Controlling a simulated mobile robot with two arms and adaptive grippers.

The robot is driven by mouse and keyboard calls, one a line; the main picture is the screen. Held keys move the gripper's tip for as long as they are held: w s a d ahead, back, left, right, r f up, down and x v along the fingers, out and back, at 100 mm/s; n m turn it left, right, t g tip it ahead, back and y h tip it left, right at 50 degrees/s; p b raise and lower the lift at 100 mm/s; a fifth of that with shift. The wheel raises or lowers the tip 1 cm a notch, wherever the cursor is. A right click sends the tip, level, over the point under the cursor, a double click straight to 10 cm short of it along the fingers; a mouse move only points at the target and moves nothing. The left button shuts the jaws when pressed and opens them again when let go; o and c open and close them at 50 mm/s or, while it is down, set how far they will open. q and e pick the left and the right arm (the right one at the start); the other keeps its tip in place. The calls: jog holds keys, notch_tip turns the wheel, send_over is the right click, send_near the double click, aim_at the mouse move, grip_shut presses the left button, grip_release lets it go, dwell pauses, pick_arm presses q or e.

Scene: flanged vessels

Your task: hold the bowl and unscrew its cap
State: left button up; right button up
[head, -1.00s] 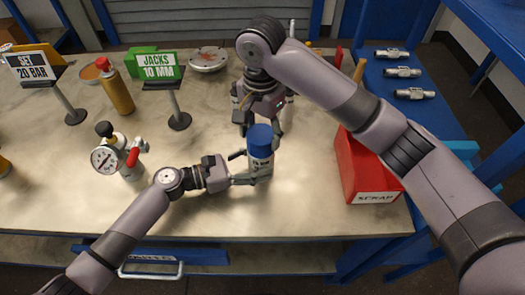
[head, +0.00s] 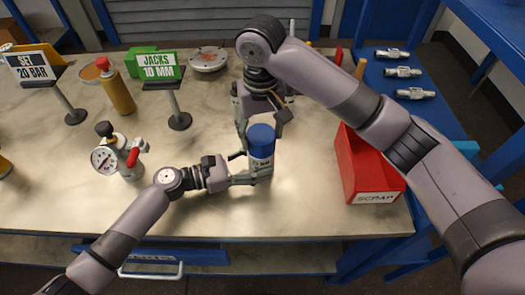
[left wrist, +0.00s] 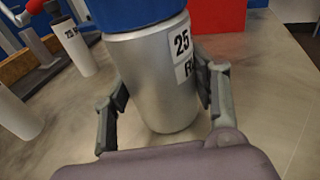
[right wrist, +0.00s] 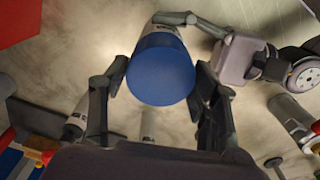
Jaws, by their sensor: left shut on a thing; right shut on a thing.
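The bowl (head: 261,165) is an upright grey metal cylinder with a white label, standing on the bench. Its blue cap (head: 261,134) sits on top and fills the middle of the right wrist view (right wrist: 160,70). My left gripper (head: 258,177) is shut on the bowl's body from the left. In the left wrist view its fingers lie on both sides of the bowl (left wrist: 150,75), below the cap (left wrist: 135,12). My right gripper (head: 262,131) comes down from behind and is shut on the cap, with a finger at each side of it. The joint between cap and bowl is partly hidden.
A red scrap bin (head: 365,170) stands to the right. A gauge unit (head: 118,158), an orange bottle (head: 116,88) and a "JACKS 10 MM" sign (head: 158,67) stand to the left. A flanged disc (head: 208,59) lies behind. The bench front is clear.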

jog(key=n, duration=0.7)
jog(key=shift+n, duration=0.3)
jog(key=o, duration=1.2)
jog(key=m, duration=1.3)
jog(key=shift+m, duration=0.4)
jog(key=m, duration=0.3)
jog(key=shift+m, duration=0.3)
